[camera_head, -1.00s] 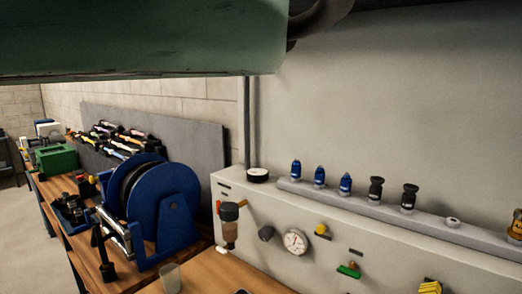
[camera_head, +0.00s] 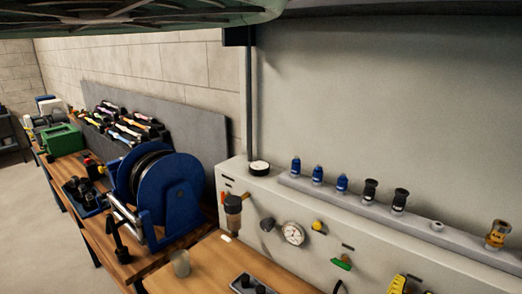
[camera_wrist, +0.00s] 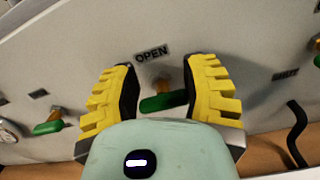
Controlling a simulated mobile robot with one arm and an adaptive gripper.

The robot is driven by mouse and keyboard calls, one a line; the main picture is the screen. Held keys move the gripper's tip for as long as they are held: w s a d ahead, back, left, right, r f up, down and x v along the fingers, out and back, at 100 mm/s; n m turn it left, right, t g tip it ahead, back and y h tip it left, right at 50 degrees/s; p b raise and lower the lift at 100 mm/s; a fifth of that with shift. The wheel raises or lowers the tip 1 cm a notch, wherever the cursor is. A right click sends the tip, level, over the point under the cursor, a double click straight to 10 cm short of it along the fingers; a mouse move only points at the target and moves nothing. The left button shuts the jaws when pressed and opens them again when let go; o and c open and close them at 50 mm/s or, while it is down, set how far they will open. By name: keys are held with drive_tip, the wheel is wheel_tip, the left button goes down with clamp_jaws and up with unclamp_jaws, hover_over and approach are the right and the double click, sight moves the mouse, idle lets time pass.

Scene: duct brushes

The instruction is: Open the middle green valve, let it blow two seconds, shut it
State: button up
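In the wrist view, a green valve handle (camera_wrist: 163,101) on an orange-brown stem lies nearly level on the pale panel, below an OPEN label (camera_wrist: 151,53). My gripper (camera_wrist: 163,78) is open, with one yellow ribbed finger on each side of the handle and visible gaps between. A second green valve handle (camera_wrist: 47,127) is to the left, and part of another (camera_wrist: 317,61) shows at the right edge. In the head view, a green valve handle (camera_head: 341,264) is left of my gripper's yellow finger (camera_head: 398,285); the handle between my fingers cannot be made out there.
A pressure gauge (camera_head: 293,234) and a yellow knob (camera_head: 317,226) are on the panel. A rail (camera_head: 370,215) of blue and black fittings tops it. A blue hose reel (camera_head: 176,195) and a cup (camera_head: 181,263) stand on the wooden bench. A black hook-shaped part (camera_wrist: 297,135) is right of my gripper.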

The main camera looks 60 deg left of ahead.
drive_tip(key=shift+s+a+r+n+p, duration=0.1)
drive_tip(key=shift+a+n+p, duration=0.2)
drive_tip(key=shift+n+p, duration=0.6)
